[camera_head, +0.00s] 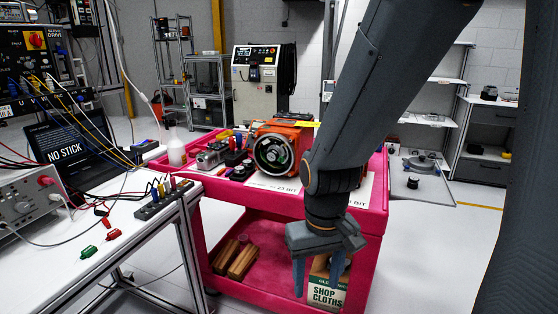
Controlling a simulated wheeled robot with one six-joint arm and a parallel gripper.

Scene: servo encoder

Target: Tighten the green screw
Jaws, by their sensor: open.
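No green screw can be made out for certain. A small green piece (89,252) lies on the white bench (62,272) at the lower left; it is too small to tell whether it is a screw or a plug. My gripper (317,287) points down in front of the pink cart (372,217), right of the white bench. Its two blue fingers are spread apart with nothing seen held between them. It is well to the right of the green piece and does not touch it. My arm hides part of the cart.
Red pieces (113,234) and a black terminal strip (155,204) with coloured plugs lie on the bench. A laptop (73,146) and a grey instrument (22,199) stand behind. An orange motor (283,149) sits on the cart; a shop-cloths box (327,297) stands below.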

